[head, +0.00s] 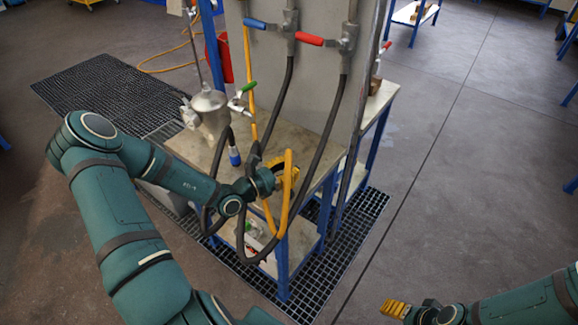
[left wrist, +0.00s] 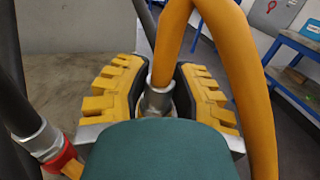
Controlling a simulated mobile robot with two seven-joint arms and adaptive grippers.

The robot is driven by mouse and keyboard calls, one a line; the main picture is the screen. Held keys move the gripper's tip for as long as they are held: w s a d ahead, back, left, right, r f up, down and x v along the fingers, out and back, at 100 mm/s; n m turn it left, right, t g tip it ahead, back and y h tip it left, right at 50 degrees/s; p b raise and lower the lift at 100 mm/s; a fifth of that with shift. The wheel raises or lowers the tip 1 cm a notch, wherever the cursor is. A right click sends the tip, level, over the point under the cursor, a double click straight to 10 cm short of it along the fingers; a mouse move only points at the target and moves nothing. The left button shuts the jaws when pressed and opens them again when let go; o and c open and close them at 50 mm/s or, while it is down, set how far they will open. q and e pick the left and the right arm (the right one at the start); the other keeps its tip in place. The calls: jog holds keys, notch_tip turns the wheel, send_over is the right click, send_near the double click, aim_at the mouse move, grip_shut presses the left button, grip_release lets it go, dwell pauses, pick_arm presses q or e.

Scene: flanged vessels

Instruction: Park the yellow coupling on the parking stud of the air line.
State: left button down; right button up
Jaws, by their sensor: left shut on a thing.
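My left gripper (head: 280,178) is at the front right of the workbench. In the left wrist view its two yellow ribbed fingers (left wrist: 157,100) are shut around the grey metal sleeve (left wrist: 156,99) at the end of the yellow hose (left wrist: 238,75). The yellow coupling itself is hidden behind the fingers and the gripper's green body. The hose rises from the grip and loops down beside it; the loop also shows in the head view (head: 288,165). I cannot make out the parking stud. My right gripper (head: 395,309) is at the lower right, away from the bench; its finger gap is unclear.
The bench (head: 325,155) carries a metal vessel (head: 210,108). Black hoses hang in front, one with a blue coupling (head: 235,157). A red coupling (left wrist: 65,160) is left of my gripper. Blue (head: 262,25) and red (head: 310,39) valve handles are on the panel. Floor at right is clear.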

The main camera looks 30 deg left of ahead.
pick_arm(q)
jog(key=shift+h+p, duration=0.4)
jog(key=shift+p, duration=0.15)
dwell(1.1)
jog(key=shift+m, duration=0.3)
jog(key=shift+w+m+g+h, duration=0.1)
jog(key=shift+m+g+h, duration=0.3)
jog(key=shift+h, duration=0.2)
jog(key=shift+f+b, duration=0.9)
jog(key=shift+f, duration=1)
jog(key=c, duration=0.7)
grip_release()
jog(key=v, duration=1.2)
jog(key=shift+r, duration=0.1)
